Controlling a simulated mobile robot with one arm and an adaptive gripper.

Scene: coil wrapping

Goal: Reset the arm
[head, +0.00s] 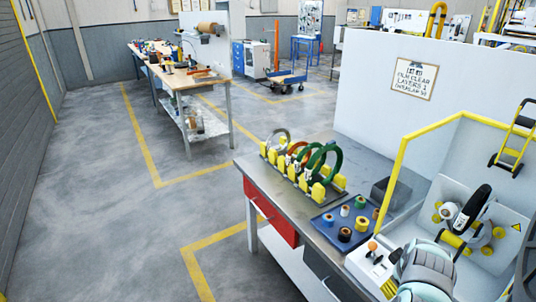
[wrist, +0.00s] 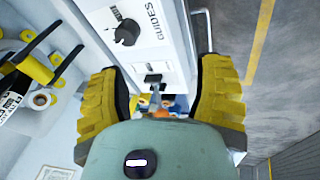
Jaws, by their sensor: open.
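My gripper shows in the wrist view (wrist: 162,78), with its two yellow ribbed fingers spread wide and nothing held between them. My pale green-grey arm end is at the bottom right of the head view, over the front of the wrapping machine (head: 484,205). In the wrist view a white control panel (wrist: 165,25) lies beyond the fingers. It carries a black knob (wrist: 126,32) marked GUIDES and a small black switch (wrist: 152,79). Whether a finger touches the panel cannot be told. An orange knob (head: 373,246) shows on the white box beside my arm.
A workbench (head: 250,166) holds a rack of coloured rings (head: 303,165) and a blue mat (head: 330,222) with several tape rolls. A yellow frame (head: 397,165) edges the machine. A white partition with a sign (head: 413,79) stands behind. Floor (head: 110,210) at left is clear.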

